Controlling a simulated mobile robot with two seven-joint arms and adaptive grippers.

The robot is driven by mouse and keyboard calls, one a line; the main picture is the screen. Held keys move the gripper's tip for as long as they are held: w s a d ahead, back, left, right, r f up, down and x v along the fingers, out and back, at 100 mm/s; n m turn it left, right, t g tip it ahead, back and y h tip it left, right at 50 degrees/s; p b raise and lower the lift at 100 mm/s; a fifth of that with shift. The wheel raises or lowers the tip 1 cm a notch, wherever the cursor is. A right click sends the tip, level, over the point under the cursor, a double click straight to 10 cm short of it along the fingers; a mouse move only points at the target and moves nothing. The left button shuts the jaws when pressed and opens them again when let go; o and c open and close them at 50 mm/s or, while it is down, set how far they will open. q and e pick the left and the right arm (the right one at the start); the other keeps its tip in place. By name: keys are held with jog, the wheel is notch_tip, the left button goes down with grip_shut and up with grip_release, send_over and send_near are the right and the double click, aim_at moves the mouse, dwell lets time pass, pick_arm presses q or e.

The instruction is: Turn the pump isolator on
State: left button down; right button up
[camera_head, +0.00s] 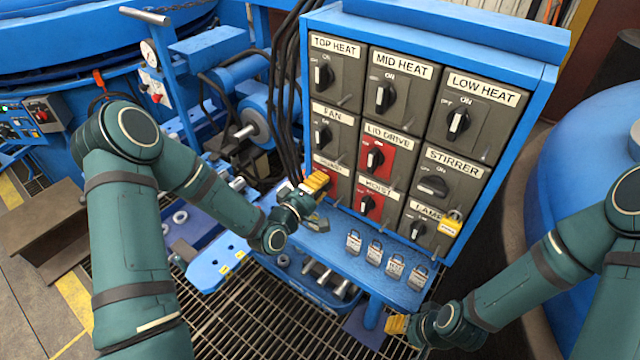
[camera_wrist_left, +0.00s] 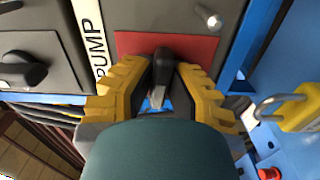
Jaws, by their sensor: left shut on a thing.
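The pump isolator is the lower-left switch on the grey panel, with a red plate (camera_wrist_left: 190,46) and a white label (camera_wrist_left: 92,38) reading PUMP in the left wrist view. Its black handle (camera_wrist_left: 162,68) with a pale tip stands between the yellow fingers of my left gripper (camera_wrist_left: 166,88). My left gripper is shut on this handle. In the head view, my left gripper (camera_head: 318,183) covers most of that switch. My right gripper (camera_head: 396,324) is low in front of the panel, apart from the switches; its finger gap is not clear.
Other rotary switches surround the pump isolator, including FAN (camera_head: 322,135) above and HOIST (camera_head: 370,203) to the right. Several padlocks (camera_head: 374,252) lie on the blue ledge (camera_head: 318,248) below. A yellow padlock (camera_head: 451,223) hangs at the lower-right switch. Black cables (camera_head: 286,90) run along the panel's left side.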

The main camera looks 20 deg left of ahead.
pick_arm(q)
jog(key=m, duration=0.4)
jog(key=shift+r, duration=0.1)
jog(key=m, duration=0.4)
jog(key=shift+m, duration=0.4)
jog(key=m, duration=0.4)
jog(key=shift+m, duration=1.9)
jog(key=c, duration=0.9)
grip_release()
jog(key=shift+w, duration=0.1)
jog(key=shift+c, duration=0.2)
